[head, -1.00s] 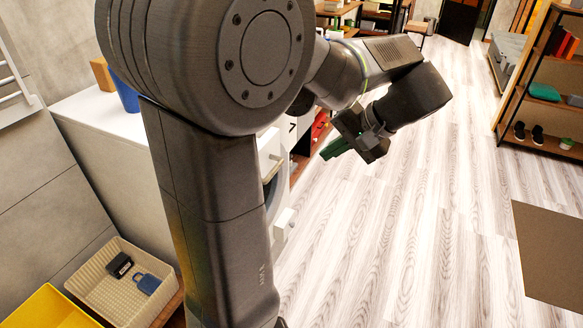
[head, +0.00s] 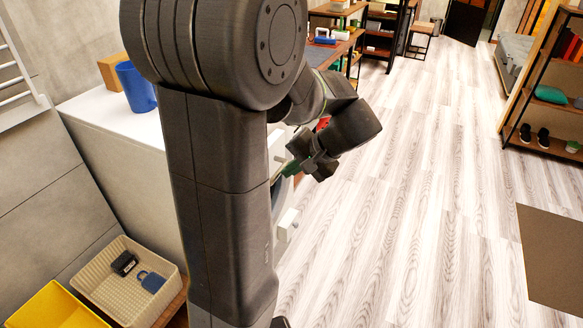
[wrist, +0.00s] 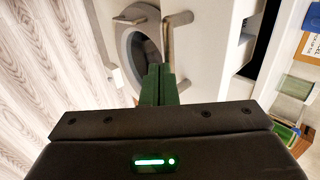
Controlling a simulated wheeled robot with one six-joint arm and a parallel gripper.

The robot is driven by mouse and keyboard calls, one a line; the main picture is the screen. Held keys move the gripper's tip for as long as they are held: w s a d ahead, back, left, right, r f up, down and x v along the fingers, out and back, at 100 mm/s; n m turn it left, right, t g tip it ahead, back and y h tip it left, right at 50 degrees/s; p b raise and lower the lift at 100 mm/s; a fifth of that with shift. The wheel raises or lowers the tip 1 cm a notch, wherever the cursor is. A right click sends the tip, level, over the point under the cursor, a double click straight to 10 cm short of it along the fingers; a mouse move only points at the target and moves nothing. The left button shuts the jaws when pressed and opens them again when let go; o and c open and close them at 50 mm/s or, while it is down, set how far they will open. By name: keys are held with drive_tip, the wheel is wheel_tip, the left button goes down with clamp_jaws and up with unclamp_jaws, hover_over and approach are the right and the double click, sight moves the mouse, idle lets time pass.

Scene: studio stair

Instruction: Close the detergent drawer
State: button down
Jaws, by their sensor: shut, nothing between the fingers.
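The white washing machine (head: 125,165) stands left of centre in the head view, partly hidden behind my arm. Its pale detergent drawer front (head: 277,143) shows as a small strip right of my arm. In the wrist view the drawer front (wrist: 205,50) is a pale panel with a grey-brown bar handle (wrist: 168,42), above the round door (wrist: 142,48). How far the drawer stands out is hard to tell. My gripper (head: 291,170) is beside the machine's front. Its green fingers (wrist: 159,72) are shut and empty, pointing towards the handle; contact cannot be judged.
A blue cup (head: 136,88) and a wooden block (head: 112,72) stand on the machine. A beige basket (head: 125,285) and a yellow bin (head: 50,308) are at lower left. A white block (head: 287,224) juts from the machine's front.

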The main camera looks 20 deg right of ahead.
drive_tip(key=shift+w, duration=0.1)
drive_tip(key=w+a, duration=0.6)
drive_tip(key=w, duration=0.1)
drive_tip(key=w+a, duration=0.4)
drive_tip(key=shift+w, duration=0.25)
